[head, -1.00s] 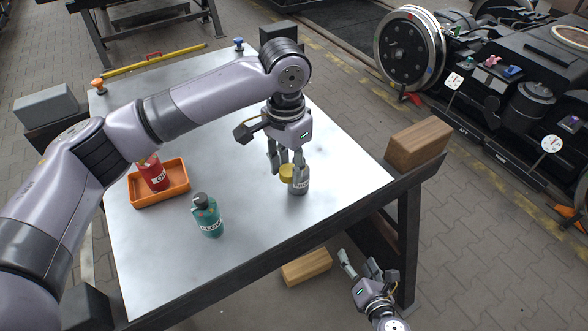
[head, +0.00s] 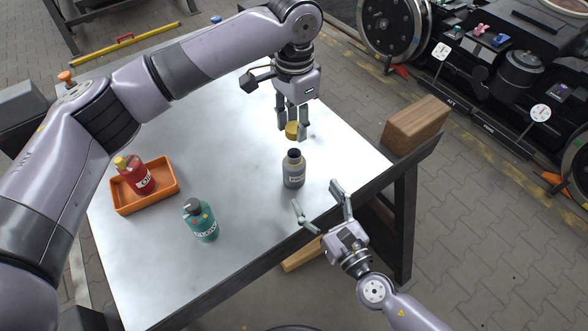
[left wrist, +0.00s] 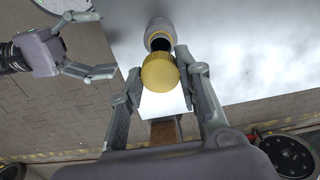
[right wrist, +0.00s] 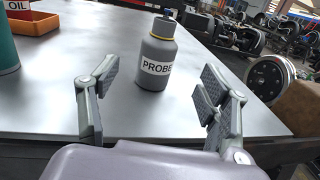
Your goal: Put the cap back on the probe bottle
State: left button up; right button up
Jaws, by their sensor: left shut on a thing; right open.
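The grey probe bottle (head: 294,172) stands upright on the metal table with its dark neck bare. In the right wrist view the bottle (right wrist: 156,68) shows its PROBE label. My left gripper (head: 292,124) is shut on the yellow cap (head: 291,131), which is held above the table, apart from the bottle. In the left wrist view the cap (left wrist: 160,72) sits between the fingertips and partly overlaps the bottle (left wrist: 159,30). My right gripper (head: 317,198) is open and empty, low at the table's front edge, its fingers spread toward the bottle without touching it.
A teal bottle (head: 201,221) stands left of the probe bottle. A red oil bottle (head: 135,175) leans in an orange tray (head: 147,203) further left. A wooden block (head: 416,123) lies at the table's right corner. The table's middle is clear.

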aim_at(300, 172)
jog(key=x, duration=1.1)
jog(key=shift+w, duration=0.15)
grip_shut()
dwell(0.6)
